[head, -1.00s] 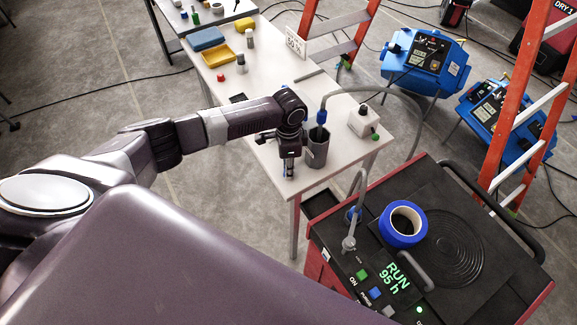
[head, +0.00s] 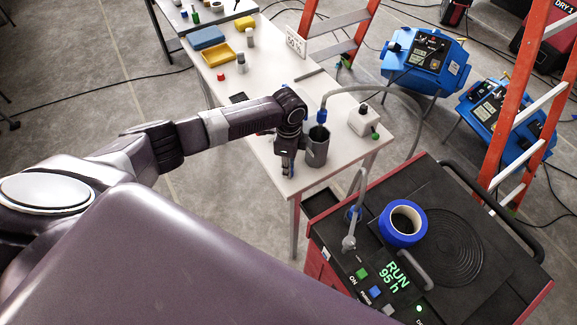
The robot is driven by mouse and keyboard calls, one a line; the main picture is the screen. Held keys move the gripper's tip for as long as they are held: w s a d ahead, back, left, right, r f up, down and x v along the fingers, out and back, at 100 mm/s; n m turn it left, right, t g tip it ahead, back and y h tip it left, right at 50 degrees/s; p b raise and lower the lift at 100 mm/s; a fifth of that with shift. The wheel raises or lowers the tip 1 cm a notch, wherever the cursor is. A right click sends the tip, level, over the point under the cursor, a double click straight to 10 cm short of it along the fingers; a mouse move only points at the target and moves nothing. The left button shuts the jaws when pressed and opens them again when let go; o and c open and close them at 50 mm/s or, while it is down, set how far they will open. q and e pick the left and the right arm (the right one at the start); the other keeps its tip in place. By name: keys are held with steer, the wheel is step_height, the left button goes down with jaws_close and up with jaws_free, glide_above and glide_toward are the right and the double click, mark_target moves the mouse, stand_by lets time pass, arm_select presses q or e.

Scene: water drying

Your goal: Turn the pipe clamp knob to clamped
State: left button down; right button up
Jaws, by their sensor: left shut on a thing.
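My left gripper (head: 287,172) points down at the near end of the white table, just left of a dark grey cup (head: 317,150). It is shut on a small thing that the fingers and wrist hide. I cannot make out a pipe clamp knob clearly, nor tell whether the held thing is that knob. A grey hose (head: 375,92) with a blue fitting (head: 321,116) runs down into the cup. My right gripper is not in view.
A white box with a green knob (head: 364,122) stands right of the cup. A dark red-edged machine (head: 490,275) with a blue ring (head: 403,224) stands in front of the table. An orange ladder (head: 535,95) and blue machines (head: 424,60) stand at right.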

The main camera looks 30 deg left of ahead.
arm_select(q)
steer(key=shift+w+r, duration=0.1)
steer(key=c, duration=1.7)
jaws_free()
step_height(320, 180, up, 12)
